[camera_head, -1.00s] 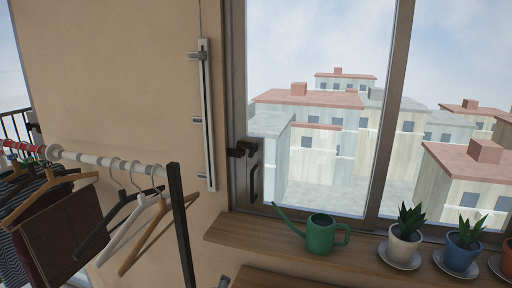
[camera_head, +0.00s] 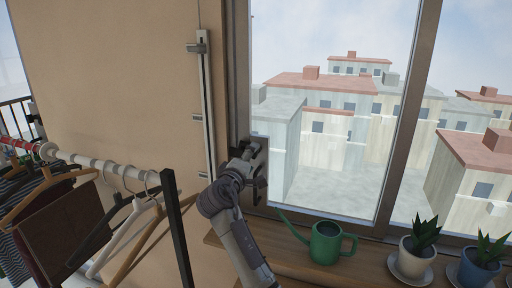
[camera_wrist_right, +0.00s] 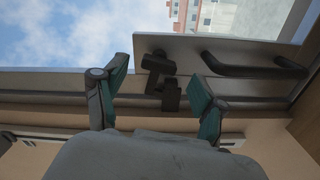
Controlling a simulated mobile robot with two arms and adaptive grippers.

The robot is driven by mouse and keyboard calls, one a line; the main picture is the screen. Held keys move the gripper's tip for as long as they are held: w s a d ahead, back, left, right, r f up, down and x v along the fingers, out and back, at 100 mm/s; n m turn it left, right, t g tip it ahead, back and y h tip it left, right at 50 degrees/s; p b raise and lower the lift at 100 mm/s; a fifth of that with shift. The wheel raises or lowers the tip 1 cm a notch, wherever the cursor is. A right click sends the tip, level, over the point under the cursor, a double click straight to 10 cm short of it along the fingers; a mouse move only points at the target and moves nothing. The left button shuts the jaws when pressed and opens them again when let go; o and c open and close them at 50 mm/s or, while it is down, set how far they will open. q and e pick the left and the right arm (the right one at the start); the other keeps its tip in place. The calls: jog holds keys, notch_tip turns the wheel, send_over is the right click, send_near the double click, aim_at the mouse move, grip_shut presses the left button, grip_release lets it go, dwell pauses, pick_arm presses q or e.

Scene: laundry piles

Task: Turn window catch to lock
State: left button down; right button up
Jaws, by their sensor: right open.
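The dark window catch (camera_wrist_right: 158,63) is mounted on the window frame. In the right wrist view its knob (camera_wrist_right: 171,95) lies between the two teal-padded fingers of my right gripper (camera_wrist_right: 160,78). The fingers are open, one on each side of the catch, with a visible gap to it. In the head view my right gripper (camera_head: 246,158) is at the left edge of the window and hides most of the catch. The dark pull handle (camera_head: 262,185) shows just below and to the right of it. My left gripper is in no view.
A green watering can (camera_head: 325,244) and potted plants (camera_head: 418,240) stand on the wooden sill (camera_head: 290,262), right of my arm. A clothes rack (camera_head: 110,168) with hangers is at the left. A vertical rail (camera_head: 207,110) runs along the wall.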

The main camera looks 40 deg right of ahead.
aim_at(255, 154)
jog(key=p+x, duration=0.1)
jog(key=x, duration=0.2)
jog(key=shift+w+d+r, duration=0.15)
jog(key=shift+w+d, duration=0.05)
jog(key=shift+d, duration=0.15)
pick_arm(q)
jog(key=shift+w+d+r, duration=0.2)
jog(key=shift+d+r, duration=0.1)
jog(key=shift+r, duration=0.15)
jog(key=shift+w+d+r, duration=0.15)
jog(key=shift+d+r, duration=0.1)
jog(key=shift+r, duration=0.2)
pick_arm(e)
jog(key=shift+w+d, duration=0.2)
jog(key=shift+d, duration=0.2)
jog(key=c, duration=1.2)
jog(key=shift+o, duration=0.2)
jog(key=shift+r+n+p, duration=0.15)
jog(key=shift+n+p, duration=0.65)
jog(key=shift+p, duration=0.25)
jog(key=shift+n+p, duration=0.45)
jog(key=shift+n, duration=0.25)
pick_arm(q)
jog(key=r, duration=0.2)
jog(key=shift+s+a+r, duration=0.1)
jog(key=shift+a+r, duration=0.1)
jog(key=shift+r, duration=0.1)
pick_arm(e)
jog(key=shift+f, duration=0.3)
